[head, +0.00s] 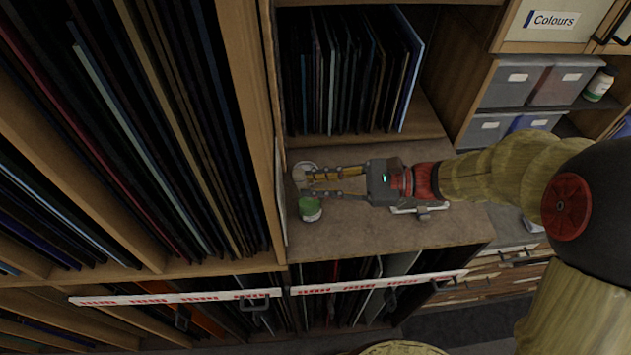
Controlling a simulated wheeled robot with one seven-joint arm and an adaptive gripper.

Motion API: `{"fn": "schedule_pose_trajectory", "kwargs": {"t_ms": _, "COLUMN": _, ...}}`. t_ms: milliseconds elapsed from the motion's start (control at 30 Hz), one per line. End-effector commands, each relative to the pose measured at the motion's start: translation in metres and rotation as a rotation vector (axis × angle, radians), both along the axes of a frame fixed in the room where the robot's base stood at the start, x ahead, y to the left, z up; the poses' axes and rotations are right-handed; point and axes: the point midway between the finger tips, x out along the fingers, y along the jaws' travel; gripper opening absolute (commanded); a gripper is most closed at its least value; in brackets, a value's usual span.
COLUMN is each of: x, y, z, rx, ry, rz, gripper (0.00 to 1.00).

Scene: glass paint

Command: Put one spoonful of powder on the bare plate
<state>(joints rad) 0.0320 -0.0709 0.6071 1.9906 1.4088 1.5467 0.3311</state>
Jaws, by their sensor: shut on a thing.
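My gripper (308,183) reaches left across the brown worktop in the head view. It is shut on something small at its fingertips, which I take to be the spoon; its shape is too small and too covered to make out. A pale round dish (301,167), perhaps the plate, lies at the fingertips and is partly hidden by them. I cannot tell whether it is bare. A small green jar (311,209) with a pale top stands just in front of the fingertips. I cannot tell whether the gripper touches it. No powder can be made out.
The worktop (385,236) is clear in front of the arm. A tall shelf upright (265,120) closes its left side. Upright sheets (350,75) fill the rack behind.

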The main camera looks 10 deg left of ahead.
Motion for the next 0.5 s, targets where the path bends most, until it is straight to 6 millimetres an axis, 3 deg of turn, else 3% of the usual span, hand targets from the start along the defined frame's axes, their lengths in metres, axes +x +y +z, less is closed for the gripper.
{"fn": "schedule_pose_trajectory", "kwargs": {"t_ms": 233, "x": -0.005, "y": 0.002, "z": 0.018, "rx": 0.0, "ry": 0.0, "rz": 0.0, "gripper": 0.0}}
{"fn": "schedule_pose_trajectory", "kwargs": {"t_ms": 500, "x": -0.006, "y": 0.002, "z": 0.024, "rx": 0.0, "ry": 0.0, "rz": 0.0, "gripper": 0.0}}
